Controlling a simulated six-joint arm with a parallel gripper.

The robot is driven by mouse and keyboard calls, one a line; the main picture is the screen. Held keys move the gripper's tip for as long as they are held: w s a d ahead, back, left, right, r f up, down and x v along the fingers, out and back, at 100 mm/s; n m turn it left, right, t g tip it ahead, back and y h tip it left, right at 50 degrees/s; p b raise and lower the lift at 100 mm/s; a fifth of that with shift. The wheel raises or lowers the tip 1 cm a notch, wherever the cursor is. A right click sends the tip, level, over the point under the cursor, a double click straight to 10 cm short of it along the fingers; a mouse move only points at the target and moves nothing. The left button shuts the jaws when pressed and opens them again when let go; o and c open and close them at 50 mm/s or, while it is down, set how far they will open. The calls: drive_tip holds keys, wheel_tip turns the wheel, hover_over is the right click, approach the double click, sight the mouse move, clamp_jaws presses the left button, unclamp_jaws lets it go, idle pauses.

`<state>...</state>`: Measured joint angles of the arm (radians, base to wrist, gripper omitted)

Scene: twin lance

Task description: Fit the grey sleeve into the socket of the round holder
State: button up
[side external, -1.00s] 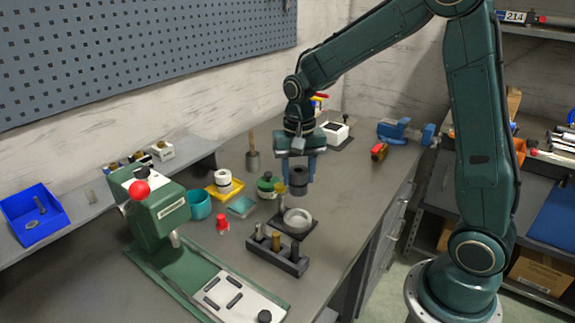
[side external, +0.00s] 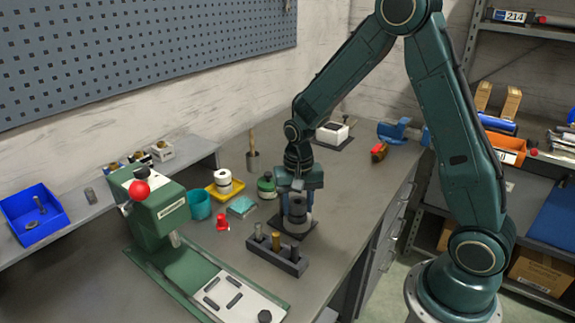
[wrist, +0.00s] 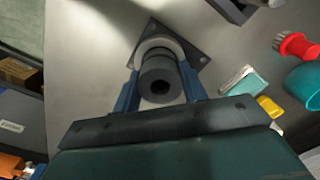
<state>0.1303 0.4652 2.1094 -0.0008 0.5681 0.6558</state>
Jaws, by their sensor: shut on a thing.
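My gripper (side external: 297,203) is low over the round holder at the bench's right side, its blue fingers shut on the grey sleeve (side external: 297,213). In the wrist view the dark sleeve (wrist: 160,82) sits upright between the two fingers, its bore facing the camera. The pale ring of the round holder (wrist: 152,44) shows just beyond the sleeve, on a dark square base plate (wrist: 194,50). The sleeve and fingers cover most of the ring, so I cannot tell whether the sleeve's lower end is inside the socket or just above it.
A green press (side external: 160,215) is at left. A red part (side external: 222,223), teal cup (side external: 199,205) and green-banded round part (side external: 266,186) stand left of my gripper.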

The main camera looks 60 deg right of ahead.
drive_tip(key=shift+f, duration=0.4)
drive_tip(key=shift+f, duration=0.1)
drive_tip(key=o, duration=1)
wheel_tip(320, 180, up, 12)
drive_tip(key=shift+r, duration=0.1)
drive_tip(key=shift+r, duration=0.1)
idle(0.6)
